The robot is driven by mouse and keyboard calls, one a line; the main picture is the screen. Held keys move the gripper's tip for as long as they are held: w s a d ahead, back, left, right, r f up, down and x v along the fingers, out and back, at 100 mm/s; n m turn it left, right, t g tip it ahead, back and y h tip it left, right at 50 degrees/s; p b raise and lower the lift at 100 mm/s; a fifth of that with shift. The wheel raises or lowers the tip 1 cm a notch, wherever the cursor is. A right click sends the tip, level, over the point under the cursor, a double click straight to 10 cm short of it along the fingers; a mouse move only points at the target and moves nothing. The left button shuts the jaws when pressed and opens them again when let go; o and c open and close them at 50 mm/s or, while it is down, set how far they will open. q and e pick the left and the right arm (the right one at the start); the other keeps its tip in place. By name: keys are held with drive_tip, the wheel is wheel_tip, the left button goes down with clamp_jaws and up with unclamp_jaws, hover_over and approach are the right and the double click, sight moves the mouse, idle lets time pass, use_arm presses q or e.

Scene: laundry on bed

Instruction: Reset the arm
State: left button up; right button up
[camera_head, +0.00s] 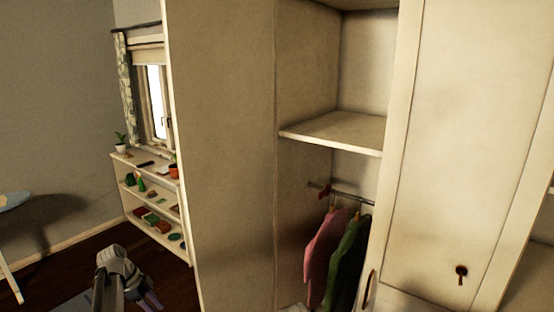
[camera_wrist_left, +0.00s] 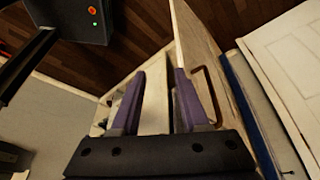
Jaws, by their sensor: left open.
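My left arm shows at the lower left of the head view, with part of the left gripper (camera_head: 150,301) and its purple fingers at the bottom edge. In the left wrist view the left gripper (camera_wrist_left: 159,82) has its two purple fingers apart, with nothing between them. The gripper is left of the tall wardrobe (camera_head: 225,150) in the head view. My right arm and gripper are in neither view.
The wardrobe is open, with a shelf (camera_head: 335,131), a pink garment (camera_head: 322,250) and a green garment (camera_head: 346,262) hanging from a rail. A pale door (camera_head: 455,140) stands at right. A low bookshelf (camera_head: 150,200) stands under the window (camera_head: 156,100).

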use_arm(q)
drive_tip(key=s+d+f+n+g+y+b, duration=0.1)
drive_tip(key=s+d+f+n+b, duration=0.15)
drive_tip(key=d, duration=0.65)
drive_tip(key=s+d+f+n+g+y+b, duration=0.1)
drive_tip(key=s+d+f+n+b, duration=0.2)
drive_tip(key=d, duration=0.6)
drive_tip(key=s+d+f+n+t+y+b, duration=0.1)
drive_tip(key=s+d+f+n+y+b, duration=0.2)
drive_tip(key=s+d, duration=1)
wheel_tip(320, 180, down, 2)
drive_tip(key=shift+s+n, duration=0.2)
drive_tip(key=shift+n, duration=1.05)
drive_tip(key=shift+d, duration=0.15)
